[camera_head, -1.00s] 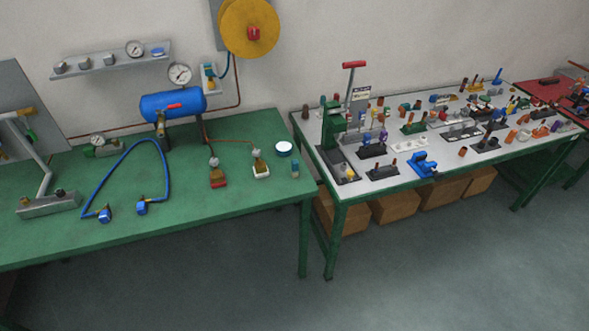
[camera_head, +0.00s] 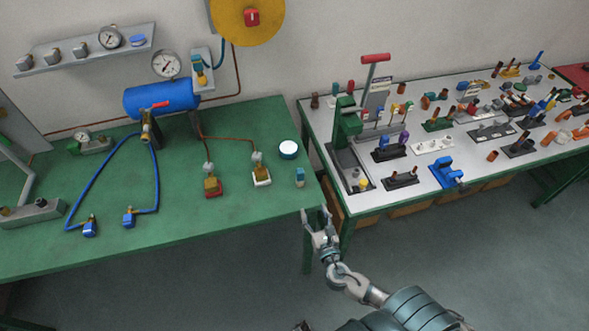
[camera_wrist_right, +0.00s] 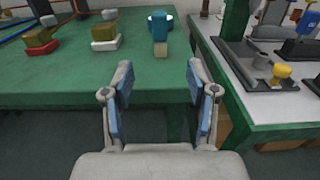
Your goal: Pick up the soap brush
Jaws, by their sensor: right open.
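The soap brush appears to be the small upright piece with a blue top and a paler lower part (camera_head: 300,177), on the green table near its right edge. It also shows in the right wrist view (camera_wrist_right: 159,34), standing beyond and between my fingertips. My right gripper (camera_head: 317,214) is open and empty at the table's front right corner, short of the brush and not touching it. Its blue-padded fingers (camera_wrist_right: 160,84) are spread apart in the right wrist view. My left gripper is in neither view.
A second table (camera_head: 400,199) with a green lever press and many small parts stands right, across a gap.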

